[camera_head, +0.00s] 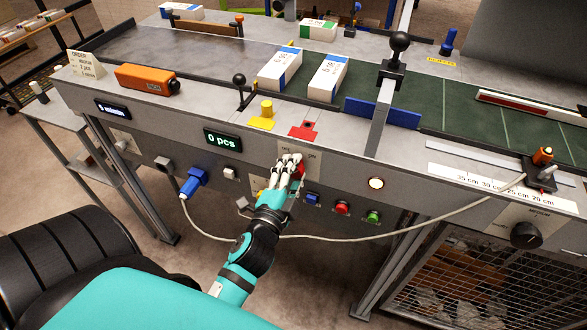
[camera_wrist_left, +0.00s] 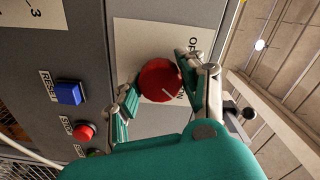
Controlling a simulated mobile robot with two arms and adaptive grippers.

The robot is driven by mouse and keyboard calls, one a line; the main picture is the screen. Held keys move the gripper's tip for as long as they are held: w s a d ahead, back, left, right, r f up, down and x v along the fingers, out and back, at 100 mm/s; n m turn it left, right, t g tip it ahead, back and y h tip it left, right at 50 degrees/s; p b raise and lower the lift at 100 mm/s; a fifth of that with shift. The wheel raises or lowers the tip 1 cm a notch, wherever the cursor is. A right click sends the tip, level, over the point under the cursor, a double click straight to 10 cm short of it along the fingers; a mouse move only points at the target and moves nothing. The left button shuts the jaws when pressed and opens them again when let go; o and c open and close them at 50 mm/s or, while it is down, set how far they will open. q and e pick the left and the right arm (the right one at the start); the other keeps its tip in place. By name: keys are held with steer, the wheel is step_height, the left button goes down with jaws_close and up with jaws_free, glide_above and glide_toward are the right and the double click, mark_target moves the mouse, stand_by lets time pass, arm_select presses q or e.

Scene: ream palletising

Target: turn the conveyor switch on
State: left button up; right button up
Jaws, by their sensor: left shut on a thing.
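The conveyor switch is a red round knob on a pale plate (camera_wrist_left: 140,50) lettered OFF and ON, on the front panel. The red knob (camera_wrist_left: 158,80) sits between the fingers in the left wrist view. My left gripper (camera_head: 290,168) reaches up to the panel and hides most of the knob in the head view. In the left wrist view my left gripper (camera_wrist_left: 155,85) is shut on the knob, with a finger on either side. The knob's pointer direction is hard to tell. My right gripper is not in view.
A blue RESET button (camera_wrist_left: 69,92) and a red STOP button (camera_wrist_left: 84,132) are beside the switch. A green button (camera_head: 373,217) and a lit lamp (camera_head: 376,183) are further right. A white cable (camera_head: 400,225) hangs across the front. White reams (camera_head: 327,77) lie on the conveyor above.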

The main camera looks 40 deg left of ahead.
arm_select(q)
steer(key=shift+r+m, duration=0.1)
steer(key=shift+m, duration=0.6)
steer(key=o, duration=1.2)
